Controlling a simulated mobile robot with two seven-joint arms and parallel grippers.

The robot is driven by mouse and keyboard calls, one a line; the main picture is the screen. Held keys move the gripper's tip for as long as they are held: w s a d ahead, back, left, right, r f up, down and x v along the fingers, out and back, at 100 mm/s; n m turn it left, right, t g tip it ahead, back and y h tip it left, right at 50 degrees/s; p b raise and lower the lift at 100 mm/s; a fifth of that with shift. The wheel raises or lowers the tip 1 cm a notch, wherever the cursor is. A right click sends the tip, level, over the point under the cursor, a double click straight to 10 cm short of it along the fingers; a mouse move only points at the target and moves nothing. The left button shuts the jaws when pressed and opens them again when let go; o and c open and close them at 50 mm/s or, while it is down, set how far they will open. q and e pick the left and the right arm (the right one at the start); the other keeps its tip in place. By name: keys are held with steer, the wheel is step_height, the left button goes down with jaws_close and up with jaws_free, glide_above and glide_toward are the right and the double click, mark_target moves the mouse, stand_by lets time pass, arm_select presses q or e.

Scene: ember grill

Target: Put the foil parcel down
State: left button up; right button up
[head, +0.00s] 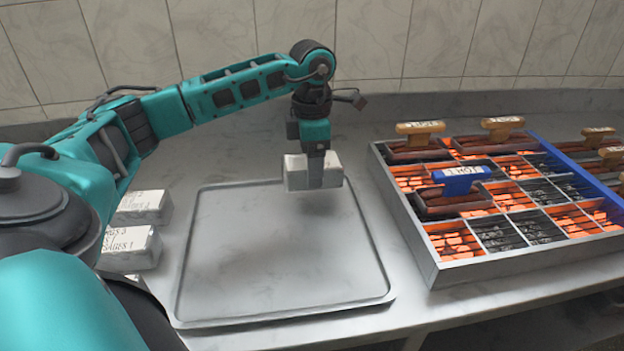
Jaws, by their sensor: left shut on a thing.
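My left gripper (323,176) points down and is shut on a silver foil parcel (298,179). The parcel is level and stands out over the back edge of a grey metal tray (230,307). A shadow falls on the tray near it, and I cannot tell how large the gap below it is. The tray's surface is otherwise bare. Two more foil parcels with printed writing, a rear one (140,208) and a front one (128,250), lie left of the tray, partly behind my arm. My right gripper is not in view.
A grill box (435,268) with glowing and dark cells stands right of the tray. Sausages under tan-handled presses (420,127) and a blue-handled press (462,180) lie on it. A tiled wall (440,40) closes the back.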

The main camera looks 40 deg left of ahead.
arm_select(q)
steer(key=shift+f, duration=1.95)
steer(key=shift+f, duration=0.1)
steer(key=shift+f, duration=0.15)
steer(key=o, duration=1.3)
step_height(320, 180, up, 12)
steer(key=shift+r, duration=0.25)
